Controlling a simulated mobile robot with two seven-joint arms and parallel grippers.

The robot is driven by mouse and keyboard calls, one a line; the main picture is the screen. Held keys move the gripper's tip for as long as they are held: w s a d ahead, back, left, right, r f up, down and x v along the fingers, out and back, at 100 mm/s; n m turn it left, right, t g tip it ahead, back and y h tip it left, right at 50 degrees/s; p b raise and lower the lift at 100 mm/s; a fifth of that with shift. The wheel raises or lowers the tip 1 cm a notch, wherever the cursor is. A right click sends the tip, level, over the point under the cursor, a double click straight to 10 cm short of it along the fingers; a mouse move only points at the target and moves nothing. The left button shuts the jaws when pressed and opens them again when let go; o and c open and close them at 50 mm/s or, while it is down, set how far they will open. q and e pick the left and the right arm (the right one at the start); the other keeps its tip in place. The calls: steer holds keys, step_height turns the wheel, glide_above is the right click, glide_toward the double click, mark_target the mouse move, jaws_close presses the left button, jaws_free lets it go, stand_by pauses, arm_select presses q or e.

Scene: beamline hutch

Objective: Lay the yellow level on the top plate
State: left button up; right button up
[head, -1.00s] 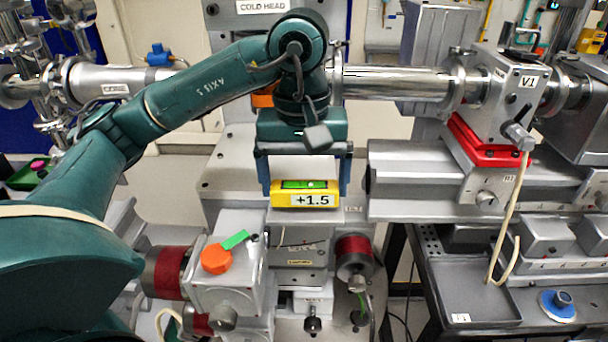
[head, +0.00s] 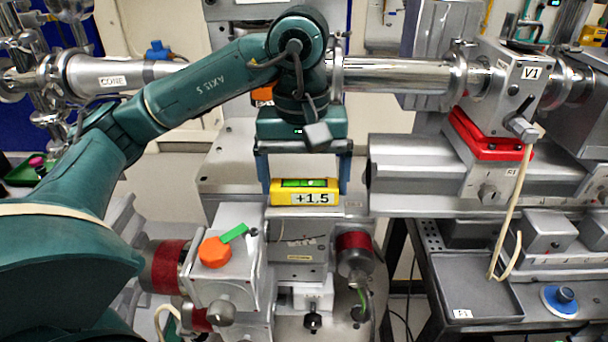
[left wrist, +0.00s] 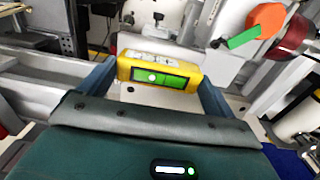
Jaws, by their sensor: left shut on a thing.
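The yellow level (head: 280,197) has a green vial window and a "+1.5" label. My left gripper (head: 305,190) is shut on it, one finger at each end. In the left wrist view the level (left wrist: 128,68) sits between the two blue fingers (left wrist: 155,75). In the head view it shows in front of a grey plate (head: 225,175) and above the grey stage assembly (head: 300,250). I cannot tell whether it touches any surface or which surface is the top plate. My right gripper is not in view.
An orange knob (head: 215,252) with a green tag stands on the stage block left of the level. A steel beam pipe (head: 395,75) runs behind my arm. The rail with the V1 valve (head: 510,85) is at right. A grey tray (head: 470,285) lies lower right.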

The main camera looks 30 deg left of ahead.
arm_select(q)
steer(key=shift+f, duration=0.1)
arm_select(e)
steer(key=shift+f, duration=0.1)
arm_select(q)
steer(key=o, duration=0.7)
steer(key=shift+o, duration=0.5)
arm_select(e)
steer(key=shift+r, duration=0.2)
arm_select(q)
step_height(320, 180, up, 6)
steer(key=shift+f+p, duration=0.25)
steer(key=shift+p, duration=0.4)
step_height(320, 180, up, 8)
steer(key=p, duration=0.2)
steer(key=shift+a, duration=0.15)
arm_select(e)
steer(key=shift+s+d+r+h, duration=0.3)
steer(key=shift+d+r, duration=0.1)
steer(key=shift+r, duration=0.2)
